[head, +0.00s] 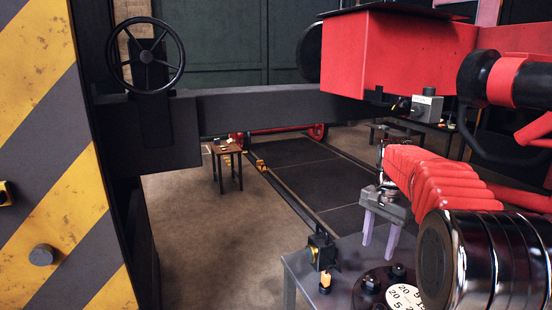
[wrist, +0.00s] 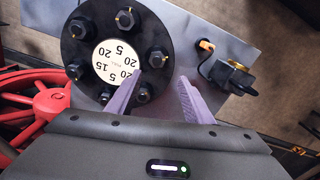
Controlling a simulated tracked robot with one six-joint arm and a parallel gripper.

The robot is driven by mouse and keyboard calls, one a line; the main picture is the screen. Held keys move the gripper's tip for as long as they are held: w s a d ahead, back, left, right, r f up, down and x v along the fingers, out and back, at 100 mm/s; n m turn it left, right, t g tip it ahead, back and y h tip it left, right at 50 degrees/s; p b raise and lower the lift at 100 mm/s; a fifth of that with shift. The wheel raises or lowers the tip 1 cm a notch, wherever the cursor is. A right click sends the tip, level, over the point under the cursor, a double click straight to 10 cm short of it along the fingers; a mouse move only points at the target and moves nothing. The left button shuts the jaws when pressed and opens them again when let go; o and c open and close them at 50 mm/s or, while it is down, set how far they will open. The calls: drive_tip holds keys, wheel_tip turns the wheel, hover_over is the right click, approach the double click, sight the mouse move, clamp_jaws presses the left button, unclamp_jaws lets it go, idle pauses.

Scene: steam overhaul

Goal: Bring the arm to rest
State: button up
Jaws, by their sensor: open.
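My gripper (head: 381,232) has two pale purple fingers pointing down above a grey table (head: 299,270) in the head view. In the wrist view my gripper (wrist: 162,97) shows its fingers spread apart with nothing between them. My red sleeved arm reaches in from the right in the head view. Below the fingers is a dark round flange (wrist: 84,58) with several bolts and a white numbered dial (wrist: 115,62). From the wrist, the left finger overlaps the flange's edge; I cannot tell whether it touches.
A small dark valve block (wrist: 232,76) with an orange tag (wrist: 206,44) stands on the table beside the fingers. A yellow-striped post (head: 50,130) and a handwheel (head: 146,57) are at left. A small wooden table (head: 226,149) stands on open floor behind. Red spoked wheels (wrist: 45,101) show below.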

drive_tip(key=s+a+n+t, duration=0.1)
drive_tip(key=s+a+n, duration=0.2)
drive_tip(key=s, duration=0.7)
drive_tip(key=s+a+n+t, duration=0.2)
drive_tip(key=s+a+n, duration=0.2)
drive_tip(key=s, duration=0.7)
drive_tip(key=s+a+n+t, duration=0.2)
drive_tip(key=s+a, duration=0.3)
drive_tip(key=s, duration=0.5)
drive_tip(key=shift+s+a+r+n, duration=0.25)
drive_tip(key=shift+s+n, duration=0.05)
drive_tip(key=shift+n, duration=0.6)
